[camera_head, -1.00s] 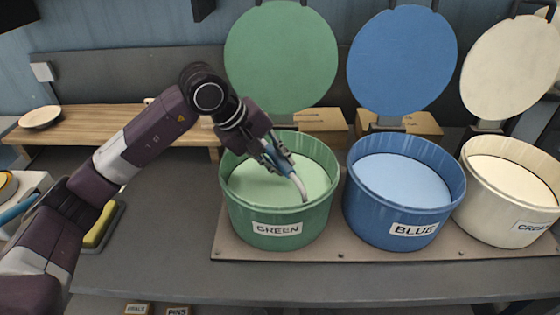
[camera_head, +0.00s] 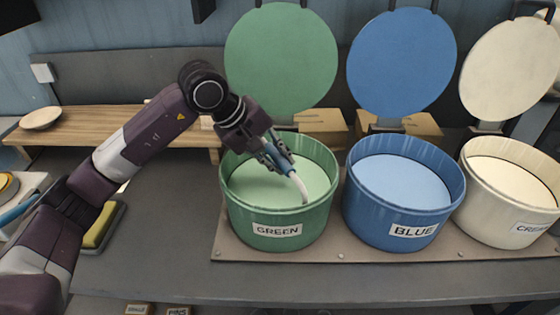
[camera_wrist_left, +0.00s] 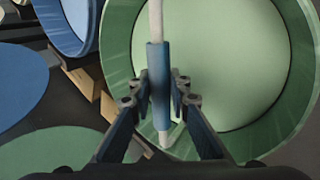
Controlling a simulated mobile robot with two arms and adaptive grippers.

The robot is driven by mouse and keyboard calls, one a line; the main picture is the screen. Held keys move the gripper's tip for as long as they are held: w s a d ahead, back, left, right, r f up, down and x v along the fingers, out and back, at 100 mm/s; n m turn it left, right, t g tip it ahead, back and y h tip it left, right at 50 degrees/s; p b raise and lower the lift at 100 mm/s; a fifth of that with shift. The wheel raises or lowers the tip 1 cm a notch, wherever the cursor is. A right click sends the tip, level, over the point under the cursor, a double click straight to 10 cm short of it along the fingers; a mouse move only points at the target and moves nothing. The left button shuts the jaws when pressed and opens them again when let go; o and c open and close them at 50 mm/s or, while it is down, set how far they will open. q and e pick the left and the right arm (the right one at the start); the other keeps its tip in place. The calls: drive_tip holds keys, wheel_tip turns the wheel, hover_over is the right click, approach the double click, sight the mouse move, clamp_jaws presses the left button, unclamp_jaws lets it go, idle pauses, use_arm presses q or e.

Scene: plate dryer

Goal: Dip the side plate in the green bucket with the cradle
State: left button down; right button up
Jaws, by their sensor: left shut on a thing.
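My left gripper (camera_head: 277,155) reaches over the open green bucket (camera_head: 280,232) and is shut on the blue handle of the cradle (camera_head: 299,187). The cradle's pale rod slants down to the surface of the green liquid. In the left wrist view the gripper (camera_wrist_left: 160,95) pinches the blue handle (camera_wrist_left: 158,65), with the green bucket's rim (camera_wrist_left: 304,50) around the liquid behind it. The cradle's lower end is hidden, and I cannot tell whether a plate is in it. A pale plate (camera_head: 41,118) lies on the wooden shelf at the left. My right gripper is not in view.
The blue bucket (camera_head: 405,232) and the cream bucket (camera_head: 510,233) stand to the right on the same board, both open. Raised lids stand behind the buckets. A tray with a yellow sponge (camera_head: 100,226) lies at the left. The grey counter between sponge and green bucket is clear.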

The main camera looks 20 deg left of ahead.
use_arm(q)
wheel_tip(320, 180, up, 17)
drive_tip(key=p, duration=0.9)
idle(1.5)
idle(2.1)
